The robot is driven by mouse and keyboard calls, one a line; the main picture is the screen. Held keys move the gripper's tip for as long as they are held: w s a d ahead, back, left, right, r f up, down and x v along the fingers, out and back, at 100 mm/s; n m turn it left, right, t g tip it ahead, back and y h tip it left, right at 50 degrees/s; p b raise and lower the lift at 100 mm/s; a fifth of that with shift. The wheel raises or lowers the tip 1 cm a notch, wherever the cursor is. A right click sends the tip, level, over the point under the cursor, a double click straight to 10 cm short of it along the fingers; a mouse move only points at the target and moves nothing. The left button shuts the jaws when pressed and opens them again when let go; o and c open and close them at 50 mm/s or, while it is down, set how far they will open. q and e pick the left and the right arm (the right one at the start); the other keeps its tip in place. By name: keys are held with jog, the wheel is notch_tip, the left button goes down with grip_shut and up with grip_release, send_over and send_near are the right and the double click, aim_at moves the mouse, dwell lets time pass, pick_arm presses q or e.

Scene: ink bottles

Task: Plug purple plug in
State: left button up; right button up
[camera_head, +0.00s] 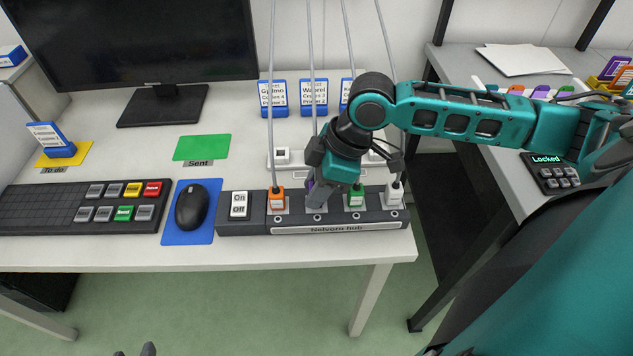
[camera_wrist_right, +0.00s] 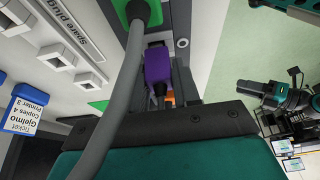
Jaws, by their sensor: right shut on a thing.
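The purple plug (camera_wrist_right: 158,66) shows in the right wrist view, beside the green plug (camera_wrist_right: 150,12). In the head view only a sliver of the purple plug (camera_head: 310,185) shows behind my right gripper (camera_head: 317,196). My right gripper is shut on it, low at the hub between the orange plug (camera_head: 277,198) and the green plug (camera_head: 355,197).
A white plug (camera_head: 394,193) stands at the hub's right end, and an On/Off switch (camera_head: 239,205) at its left. Grey cables hang from above around my right gripper. The spare plug strip (camera_wrist_right: 67,30) lies behind the hub. A mouse (camera_head: 192,207) is to the left.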

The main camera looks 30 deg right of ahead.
jog(key=shift+f+p, duration=0.35)
dwell(0.6)
jog(key=shift+p, duration=0.55)
dwell(0.3)
jog(key=shift+f, duration=0.1)
jog(key=o, duration=1.5)
notch_tip(320, 180, up, 3)
jog(key=p, duration=0.3)
jog(key=shift+p, duration=0.35)
jog(key=shift+r+p, duration=0.95)
jog(key=shift+r, duration=1.6)
